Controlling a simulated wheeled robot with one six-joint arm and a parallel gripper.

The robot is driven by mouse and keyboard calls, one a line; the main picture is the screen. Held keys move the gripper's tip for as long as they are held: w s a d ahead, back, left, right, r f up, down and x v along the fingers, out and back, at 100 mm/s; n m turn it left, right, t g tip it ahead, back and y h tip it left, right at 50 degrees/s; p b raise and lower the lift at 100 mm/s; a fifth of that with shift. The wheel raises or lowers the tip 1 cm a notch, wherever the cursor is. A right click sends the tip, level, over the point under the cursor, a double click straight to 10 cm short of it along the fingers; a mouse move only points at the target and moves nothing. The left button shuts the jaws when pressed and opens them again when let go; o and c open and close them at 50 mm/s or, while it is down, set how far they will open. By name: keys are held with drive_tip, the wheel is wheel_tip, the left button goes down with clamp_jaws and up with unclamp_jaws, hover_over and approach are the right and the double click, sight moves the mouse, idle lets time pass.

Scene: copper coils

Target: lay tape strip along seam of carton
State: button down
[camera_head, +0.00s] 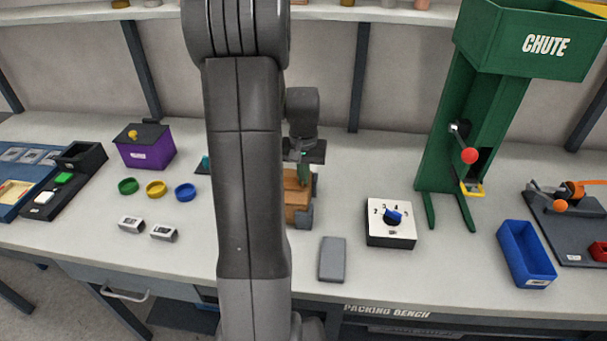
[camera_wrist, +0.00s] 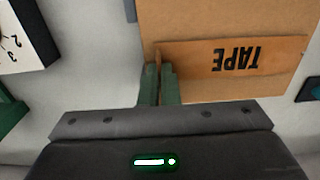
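The brown carton (camera_head: 293,205) stands on the bench, partly hidden behind my arm. In the wrist view its top (camera_wrist: 195,18) fills the upper right. A darker orange-brown strip marked TAPE (camera_wrist: 205,67) lies across that top, seen upside down. My gripper (camera_head: 303,172) is over the carton. In the wrist view its two green fingers (camera_wrist: 160,82) are close together at the strip's left end, with a thin upright brown tab of the strip between them. The seam cannot be made out.
A white dial box (camera_head: 391,222) and a grey slab (camera_head: 332,259) stand right of the carton. Beyond are the green chute (camera_head: 437,150) and a blue bin (camera_head: 526,254). Coloured rings (camera_head: 157,189) and a purple box (camera_head: 145,147) are to the left.

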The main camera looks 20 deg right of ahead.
drive_tip(key=shift+f, duration=0.2)
drive_tip(key=c, duration=1.1)
unclamp_jaws()
drive_tip(key=shift+r+p, duration=2.6)
drive_tip(key=shift+r, duration=0.95)
